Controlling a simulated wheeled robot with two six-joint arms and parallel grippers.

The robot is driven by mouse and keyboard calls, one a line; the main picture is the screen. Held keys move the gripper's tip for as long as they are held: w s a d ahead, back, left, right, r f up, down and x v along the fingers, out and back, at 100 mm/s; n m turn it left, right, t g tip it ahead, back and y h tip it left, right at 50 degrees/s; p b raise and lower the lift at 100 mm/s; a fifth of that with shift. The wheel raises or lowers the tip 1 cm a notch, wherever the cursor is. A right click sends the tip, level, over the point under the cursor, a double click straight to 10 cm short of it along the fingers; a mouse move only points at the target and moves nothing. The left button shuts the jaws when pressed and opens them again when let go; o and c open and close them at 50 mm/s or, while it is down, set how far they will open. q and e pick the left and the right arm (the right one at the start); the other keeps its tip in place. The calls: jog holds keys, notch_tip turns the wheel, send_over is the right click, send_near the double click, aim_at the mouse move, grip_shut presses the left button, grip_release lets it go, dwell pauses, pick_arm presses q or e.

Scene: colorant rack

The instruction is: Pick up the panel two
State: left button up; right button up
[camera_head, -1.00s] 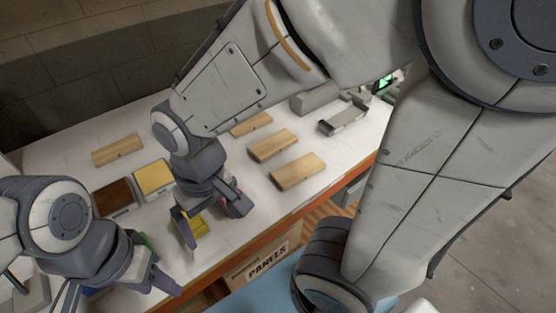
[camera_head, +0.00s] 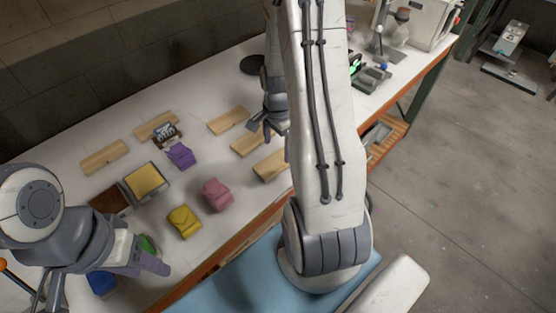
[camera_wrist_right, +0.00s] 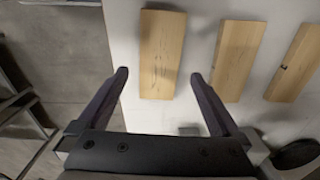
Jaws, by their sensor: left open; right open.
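Several flat wooden panels lie on the white bench; I see no numbers on them, so I cannot tell which is panel two. Three lie in a row under my right arm: a front panel (camera_head: 268,167), a middle panel (camera_head: 245,144) and a back panel (camera_head: 228,120). My right gripper (camera_head: 268,133) is open and empty above this row, partly hidden by my arm. In the right wrist view, the gripper (camera_wrist_right: 159,76) points at the panel closest to the bench edge (camera_wrist_right: 162,50), which lies between its fingertips. My left gripper (camera_head: 142,266) is open at the lower left.
Two more wooden panels (camera_head: 105,157) (camera_head: 157,126) lie at the back left. Purple (camera_head: 180,155), pink (camera_head: 217,194) and yellow (camera_head: 184,222) blocks stand near a yellow-filled tray (camera_head: 146,181). Grey equipment (camera_head: 372,78) stands at the right.

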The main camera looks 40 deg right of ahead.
aim_at(278, 160)
notch_tip(278, 160, down, 5)
jog(key=shift+d+f+p, duration=0.1)
jog(key=shift+p, duration=0.8)
jog(key=shift+f, duration=0.3)
jog(key=c, duration=1.3)
jog(key=shift+o, duration=0.2)
jog(key=shift+r, duration=0.1)
